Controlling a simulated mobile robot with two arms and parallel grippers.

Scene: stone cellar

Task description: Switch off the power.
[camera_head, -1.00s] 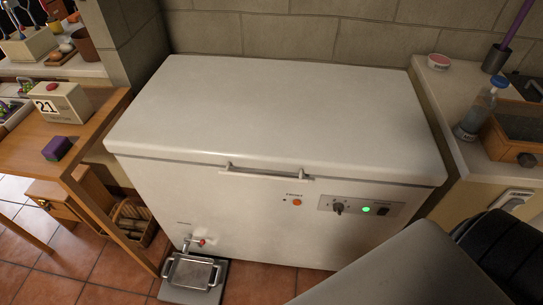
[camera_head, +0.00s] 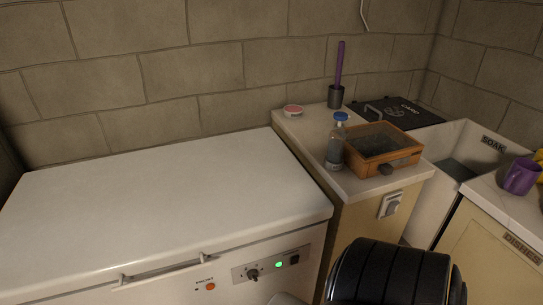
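The white chest freezer (camera_head: 160,205) fills the lower left, with its lid shut. On its front is a control panel (camera_head: 240,274) with a dark knob (camera_head: 253,275), a lit green light (camera_head: 279,265) and a small black switch (camera_head: 294,260). An orange button (camera_head: 210,286) sits left of the panel. A dark rounded part of my own body stands at the bottom, right of the panel. Neither gripper shows.
The counter (camera_head: 305,140) beside the freezer holds a blue-capped bottle (camera_head: 336,145), a wooden box (camera_head: 385,150), a small round pink-topped tub (camera_head: 292,111) and a purple-handled brush in a dark holder (camera_head: 336,97). A sink marked SOAK (camera_head: 455,150) and a purple mug (camera_head: 521,177) are further right.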

